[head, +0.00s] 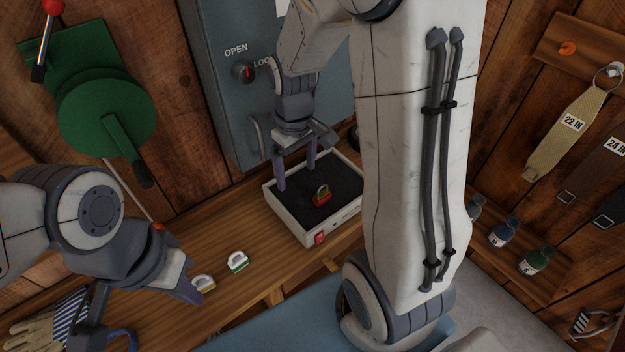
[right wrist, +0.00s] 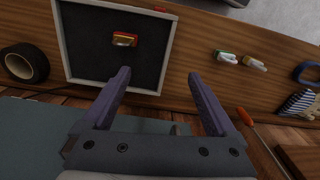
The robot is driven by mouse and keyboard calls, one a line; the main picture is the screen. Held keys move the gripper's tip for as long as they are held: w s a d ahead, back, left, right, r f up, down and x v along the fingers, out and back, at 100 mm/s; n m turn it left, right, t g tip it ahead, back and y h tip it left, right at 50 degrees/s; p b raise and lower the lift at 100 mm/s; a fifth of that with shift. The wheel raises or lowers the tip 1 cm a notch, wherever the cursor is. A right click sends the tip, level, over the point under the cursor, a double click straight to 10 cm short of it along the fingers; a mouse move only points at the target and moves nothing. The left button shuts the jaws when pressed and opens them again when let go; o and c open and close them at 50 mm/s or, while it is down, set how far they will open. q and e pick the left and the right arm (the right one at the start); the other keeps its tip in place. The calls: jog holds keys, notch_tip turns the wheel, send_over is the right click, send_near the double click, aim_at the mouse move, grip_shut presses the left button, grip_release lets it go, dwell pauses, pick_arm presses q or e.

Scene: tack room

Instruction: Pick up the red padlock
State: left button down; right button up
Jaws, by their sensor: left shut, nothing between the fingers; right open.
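The red padlock (head: 322,198) lies in a white-rimmed tray (head: 300,232) with a dark lining, on the wooden bench. It also shows in the right wrist view (right wrist: 125,39), beyond the fingertips and left of centre. My right gripper (head: 296,172) is open and empty, above the left part of the tray, apart from the padlock. It also shows in the right wrist view (right wrist: 157,76). My left gripper (head: 192,294) is shut and empty at the lower left, close to a yellow padlock (head: 205,283). A green padlock (head: 238,262) lies to the right of the yellow one.
A blue-grey cabinet (head: 225,100) stands behind the tray. Striped gloves (head: 45,318) lie at the bench's left end. The right wrist view shows a black tape roll (right wrist: 25,63) beside the tray and an orange-handled tool (right wrist: 246,118). My right arm hides part of the tray's right side.

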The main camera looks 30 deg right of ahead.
jog(key=m, duration=0.1)
send_over(323, 185)
notch_tip(323, 185, down, 3)
jog(key=shift+w+a+r, duration=0.15)
jog(key=shift+r, duration=0.05)
notch_tip(323, 185, down, 4)
jog(key=shift+r, duration=0.1)
jog(key=shift+f+p, duration=0.35)
jog(key=shift+f, duration=2.85)
grip_shut()
